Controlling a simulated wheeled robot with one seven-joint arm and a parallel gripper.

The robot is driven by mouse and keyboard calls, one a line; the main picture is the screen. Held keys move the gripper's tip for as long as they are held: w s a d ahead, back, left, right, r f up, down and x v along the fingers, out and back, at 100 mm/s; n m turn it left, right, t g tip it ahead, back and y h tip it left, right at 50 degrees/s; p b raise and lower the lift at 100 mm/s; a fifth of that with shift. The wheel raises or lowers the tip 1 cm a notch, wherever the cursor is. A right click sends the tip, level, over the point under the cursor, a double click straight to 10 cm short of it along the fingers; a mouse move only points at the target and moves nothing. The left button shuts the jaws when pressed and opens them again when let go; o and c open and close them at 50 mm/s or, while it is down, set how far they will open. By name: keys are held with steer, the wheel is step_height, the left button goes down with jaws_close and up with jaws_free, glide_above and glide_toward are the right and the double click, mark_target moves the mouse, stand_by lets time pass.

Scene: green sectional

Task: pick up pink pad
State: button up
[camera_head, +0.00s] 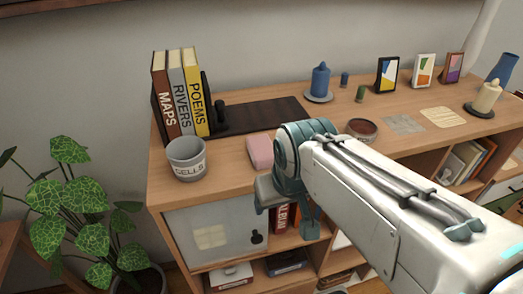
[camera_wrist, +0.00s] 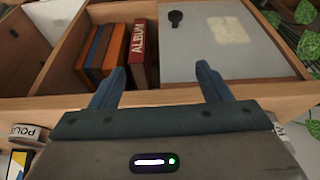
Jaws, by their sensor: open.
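The pink pad (camera_head: 260,150) lies on the wooden cabinet top, just left of my arm in the head view. Its right end is close to my wrist, which may cover part of it. My gripper (camera_head: 289,208) is in front of the cabinet's front edge, lower than the pad, with its fingers pointing down. In the wrist view my gripper (camera_wrist: 160,72) has its two blue fingers spread apart with nothing between them. The pad does not show in the wrist view.
A grey CELLS cup (camera_head: 187,157) stands left of the pad, with upright books (camera_head: 179,95) behind it. A dark board (camera_head: 262,115) lies behind the pad. A reddish bowl (camera_head: 362,129) is to the right. Below are a grey door (camera_head: 215,240) and an ALBUM book (camera_wrist: 139,52).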

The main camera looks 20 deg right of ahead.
steer(key=o, duration=0.4)
steer(key=shift+o, duration=1.2)
steer(key=shift+w+r, duration=0.15)
steer(key=shift+r, duration=0.1)
steer(key=w+r+n+g+b, duration=0.1)
steer(key=w+r+n, duration=0.3)
steer(key=w+r+n+b, duration=0.1)
steer(key=w+r+n, duration=0.2)
steer(key=r+n, duration=0.1)
steer(key=shift+w+a+g+b, duration=0.1)
steer(key=shift+w+g+b, duration=0.3)
steer(key=w+r+n+g+b, duration=0.2)
steer(key=w+r+n, duration=0.4)
steer(key=n, duration=0.2)
steer(key=n+b, duration=0.1)
steer(key=n, duration=0.1)
glide_above(262, 146)
steer(key=f, duration=0.7)
steer(key=shift+w, duration=0.25)
steer(key=shift+s+f, duration=0.15)
steer(key=shift+f, duration=1.2)
steer(key=shift+s+f, duration=0.1)
steer(key=shift+f, duration=1.25)
